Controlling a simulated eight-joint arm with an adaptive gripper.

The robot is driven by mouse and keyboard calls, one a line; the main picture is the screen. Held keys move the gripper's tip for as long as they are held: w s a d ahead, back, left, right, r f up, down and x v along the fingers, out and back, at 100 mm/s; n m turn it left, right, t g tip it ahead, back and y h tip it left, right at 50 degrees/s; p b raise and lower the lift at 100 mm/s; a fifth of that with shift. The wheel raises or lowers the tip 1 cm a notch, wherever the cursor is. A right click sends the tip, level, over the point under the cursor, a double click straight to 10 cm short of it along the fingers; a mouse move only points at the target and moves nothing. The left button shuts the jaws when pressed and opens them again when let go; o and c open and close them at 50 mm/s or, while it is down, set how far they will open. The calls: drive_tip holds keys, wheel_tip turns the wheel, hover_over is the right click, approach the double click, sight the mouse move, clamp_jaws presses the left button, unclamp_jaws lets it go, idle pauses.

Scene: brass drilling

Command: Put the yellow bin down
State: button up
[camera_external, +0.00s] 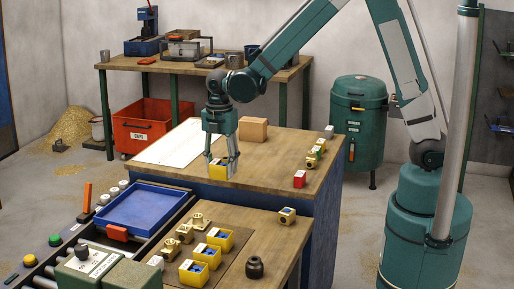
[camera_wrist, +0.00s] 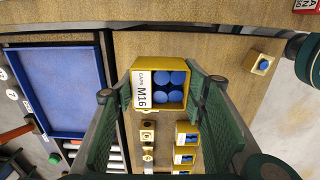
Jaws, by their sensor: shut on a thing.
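My gripper (camera_external: 222,162) is shut on a yellow bin (camera_external: 217,173), gripping it by two opposite sides. In the wrist view the bin (camera_wrist: 160,63) sits between the two green fingers, with blue caps inside and a white label reading "CAPS M16". The bin looks level. In the external view it is over the front left part of the wooden workbench (camera_external: 270,178); I cannot tell whether its base touches the top.
A lower bench in front holds several other yellow bins (camera_external: 207,254), brass fittings (camera_external: 184,233) and a dark knob (camera_external: 255,267). A blue tray (camera_external: 142,207) lies left. A white sheet (camera_external: 172,146), a wooden block (camera_external: 253,130) and a red box (camera_external: 299,179) are on the workbench. Its middle is clear.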

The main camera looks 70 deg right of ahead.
drive_tip(key=w+d+r, duration=0.1)
drive_tip(key=d, duration=0.4)
drive_tip(key=w+d+r+p, duration=0.1)
drive_tip(key=w+d, duration=0.1)
drive_tip(key=d, duration=0.4)
drive_tip(key=w+d+r+p, duration=0.1)
drive_tip(key=w+d, duration=0.1)
drive_tip(key=d, duration=0.3)
drive_tip(key=shift+w+d, duration=0.15)
drive_tip(key=shift+d, duration=0.05)
drive_tip(key=w+d+r+p, duration=0.1)
drive_tip(key=d+r+p, duration=0.1)
drive_tip(key=d, duration=1.2)
drive_tip(key=shift+d, duration=0.1)
drive_tip(key=shift+f, duration=3.2)
drive_tip(key=shift+f, duration=1.85)
drive_tip(key=shift+f, duration=0.2)
drive_tip(key=o, duration=0.9)
